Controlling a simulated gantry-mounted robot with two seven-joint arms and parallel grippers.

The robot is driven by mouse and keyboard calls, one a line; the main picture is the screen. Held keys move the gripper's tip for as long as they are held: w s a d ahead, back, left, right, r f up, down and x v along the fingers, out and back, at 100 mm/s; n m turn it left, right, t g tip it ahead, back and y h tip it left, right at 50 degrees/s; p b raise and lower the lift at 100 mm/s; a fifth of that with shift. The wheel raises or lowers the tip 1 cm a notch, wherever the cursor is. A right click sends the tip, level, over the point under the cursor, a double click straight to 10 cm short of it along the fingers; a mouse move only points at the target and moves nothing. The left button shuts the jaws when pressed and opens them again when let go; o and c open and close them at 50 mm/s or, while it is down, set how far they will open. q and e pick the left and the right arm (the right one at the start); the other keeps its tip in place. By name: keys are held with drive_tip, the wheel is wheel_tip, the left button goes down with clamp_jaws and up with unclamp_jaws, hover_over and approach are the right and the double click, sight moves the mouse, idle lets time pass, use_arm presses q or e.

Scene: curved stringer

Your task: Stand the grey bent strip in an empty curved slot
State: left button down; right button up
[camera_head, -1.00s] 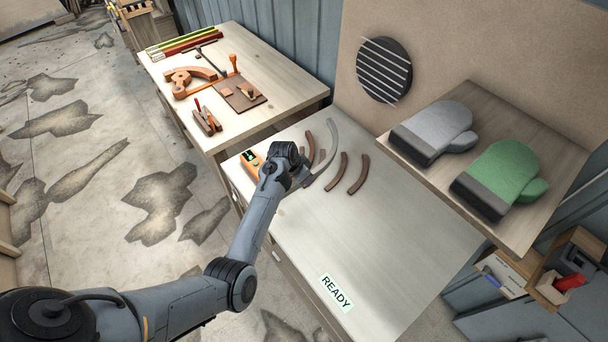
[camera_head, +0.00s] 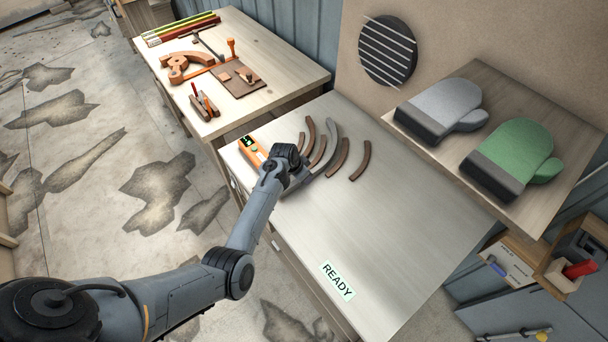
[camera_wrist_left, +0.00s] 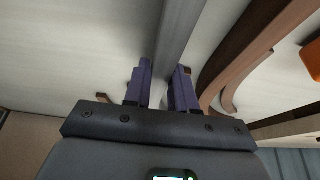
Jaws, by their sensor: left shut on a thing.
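The grey bent strip (camera_head: 334,140) is held on edge by my left gripper (camera_head: 302,182) over the pale table; its far end reaches away in the head view. In the left wrist view the grey strip (camera_wrist_left: 178,35) runs up between the two purple fingers of the left gripper (camera_wrist_left: 166,70). Brown curved rails stand around it: one (camera_head: 310,132) left of the strip, one (camera_head: 338,160) close on its right, and one (camera_head: 361,160) farther right. I cannot tell whether the strip touches the tabletop or a rail. The gripper hides its near end. My right gripper is not in view.
An orange device (camera_head: 252,151) lies at the table's left edge. A READY label (camera_head: 337,281) marks the clear front of the table. Grey (camera_head: 445,110) and green (camera_head: 510,158) mitts rest on a raised board at right. A tool bench (camera_head: 285,75) stands behind left.

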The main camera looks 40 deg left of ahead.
use_arm(q)
drive_tip(key=shift+f, duration=0.2)
idle(0.6)
drive_tip(key=c, duration=0.8)
unclamp_jaws()
drive_tip(key=shift+c, duration=0.2)
drive_tip(key=shift+s+r, duration=0.15)
drive_tip(key=shift+r, duration=0.4)
drive_tip(key=p+v, duration=0.2)
drive_tip(key=v, duration=0.7)
drive_tip(key=shift+s+a+r, duration=0.15)
drive_tip(key=shift+s+r, duration=0.05)
drive_tip(key=shift+s, duration=0.3)
drive_tip(key=s+d+r, duration=0.1)
drive_tip(key=s+d, duration=0.5)
drive_tip(key=s, duration=0.4)
drive_tip(key=s+d+r+g, duration=0.1)
drive_tip(key=s+d, duration=0.4)
drive_tip(key=s, duration=0.4)
drive_tip(key=s+d+r, duration=0.1)
drive_tip(key=s+d, duration=0.5)
drive_tip(key=s, duration=0.4)
wheel_tip(320, 180, up, 23)
drive_tip(key=p, duration=2.2)
drive_tip(key=shift+d+n+y+p, duration=0.3)
drive_tip(key=shift+p, duration=0.05)
